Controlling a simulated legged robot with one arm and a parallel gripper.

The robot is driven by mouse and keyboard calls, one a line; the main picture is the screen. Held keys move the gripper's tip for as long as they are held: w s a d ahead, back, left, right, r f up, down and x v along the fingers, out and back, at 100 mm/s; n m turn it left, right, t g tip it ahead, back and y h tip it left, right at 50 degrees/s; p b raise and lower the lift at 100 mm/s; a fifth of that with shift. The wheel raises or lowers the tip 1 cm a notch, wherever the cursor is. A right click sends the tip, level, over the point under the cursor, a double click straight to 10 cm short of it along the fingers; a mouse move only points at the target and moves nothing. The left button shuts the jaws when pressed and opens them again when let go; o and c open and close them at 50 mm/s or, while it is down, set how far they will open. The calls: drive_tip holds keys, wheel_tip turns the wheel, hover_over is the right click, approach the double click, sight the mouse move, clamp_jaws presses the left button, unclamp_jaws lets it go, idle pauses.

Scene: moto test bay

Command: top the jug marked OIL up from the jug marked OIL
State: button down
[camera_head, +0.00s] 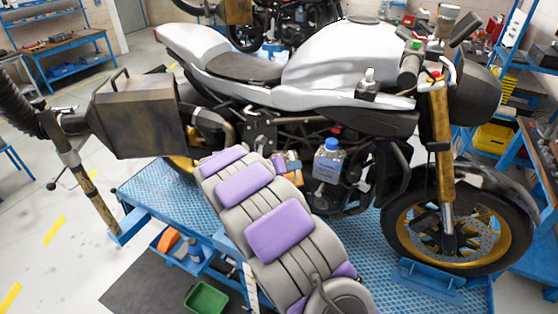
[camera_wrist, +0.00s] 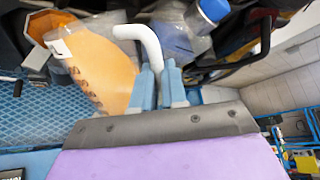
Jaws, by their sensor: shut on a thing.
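In the wrist view a see-through jug with orange liquid (camera_wrist: 100,68) has dark letters on its side, too blurred to read surely. Its white curved handle (camera_wrist: 150,42) runs down between the fingers of my gripper (camera_wrist: 160,72), which are shut on it. The jug slants in that picture. A second clear jug with a blue cap (camera_wrist: 213,12) is just beyond, partly cut off. In the head view this blue-capped jug (camera_head: 328,162) stands upright by the motorcycle's engine, its label unreadable. My arm hides most of the held jug there; a bit of orange shows beside it.
A silver motorcycle (camera_head: 350,60) stands on a blue ribbed lift platform (camera_head: 150,190), its engine and frame close behind the jugs. A green bin (camera_head: 206,298) sits on the floor mat below. A small clear bottle (camera_head: 368,82) stands on the motorcycle's side. Open floor lies at left.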

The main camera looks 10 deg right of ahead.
sight(290, 153)
drive_tip(key=shift+n+g, duration=0.8)
drive_tip(key=shift+n, duration=0.1)
drive_tip(key=shift+w+a+r, duration=0.1)
drive_tip(key=shift+w+r, duration=0.55)
drive_tip(key=shift+r, duration=0.25)
drive_tip(key=shift+w+a+r, duration=0.1)
drive_tip(key=shift+w+r, duration=0.5)
drive_tip(key=shift+r, duration=0.25)
idle(5.3)
